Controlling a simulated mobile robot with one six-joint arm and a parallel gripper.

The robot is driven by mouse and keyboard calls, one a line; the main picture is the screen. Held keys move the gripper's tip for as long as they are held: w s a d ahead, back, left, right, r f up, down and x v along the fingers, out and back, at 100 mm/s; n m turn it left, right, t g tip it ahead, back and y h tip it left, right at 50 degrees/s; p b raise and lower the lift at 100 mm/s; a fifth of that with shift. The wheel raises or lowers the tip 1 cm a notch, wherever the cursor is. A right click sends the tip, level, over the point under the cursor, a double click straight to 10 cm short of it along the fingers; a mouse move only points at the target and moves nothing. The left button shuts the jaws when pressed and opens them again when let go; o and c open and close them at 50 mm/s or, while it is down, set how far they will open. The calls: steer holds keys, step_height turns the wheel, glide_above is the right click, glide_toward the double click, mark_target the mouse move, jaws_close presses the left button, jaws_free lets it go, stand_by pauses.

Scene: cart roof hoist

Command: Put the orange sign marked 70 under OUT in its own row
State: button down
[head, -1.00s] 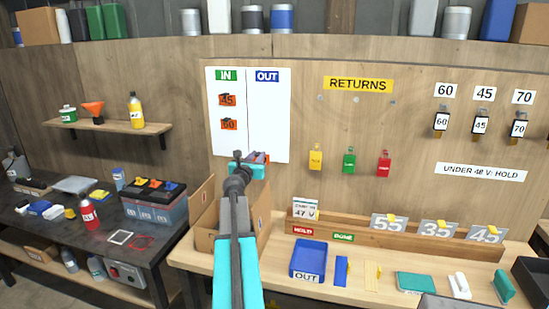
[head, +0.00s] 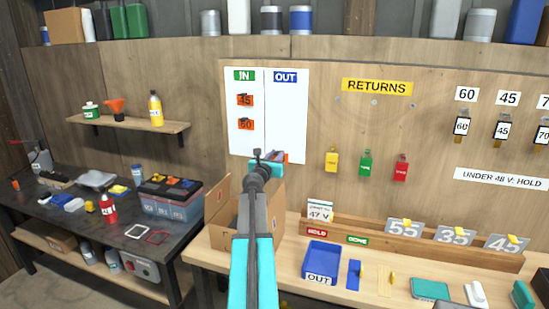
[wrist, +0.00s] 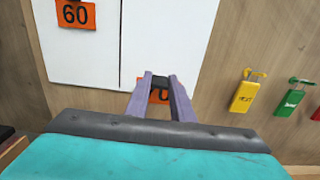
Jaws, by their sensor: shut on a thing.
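The white board (head: 290,120) on the wall has a green IN heading (head: 244,76) and a blue OUT heading (head: 285,77). Under IN hang the orange 45 sign (head: 245,100) and, below it, the orange 60 sign (head: 246,124); the 60 also shows in the wrist view (wrist: 75,14). The OUT column is bare. My gripper (head: 275,157) is in front of the board's lower part. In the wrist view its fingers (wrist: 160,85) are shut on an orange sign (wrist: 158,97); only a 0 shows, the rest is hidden.
Yellow (head: 332,160), green (head: 366,163) and red (head: 401,168) tags hang right of the board under RETURNS (head: 377,87). A cardboard box (head: 222,235) stands on the bench below the board, by my arm. A blue OUT tray (head: 322,262) is to its right.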

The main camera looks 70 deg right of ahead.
steer(key=shift+w+d, duration=0.2)
steer(key=shift+d, duration=2.8)
steer(key=shift+d, duration=0.6)
stand_by(0.5)
stand_by(0.3)
steer(key=c, duration=1)
jaws_free()
steer(key=shift+a, duration=0.15)
steer(key=shift+s+a+p, duration=0.2)
steer(key=shift+a+p, duration=0.1)
steer(key=shift+a, duration=3.05)
steer(key=shift+a, duration=0.2)
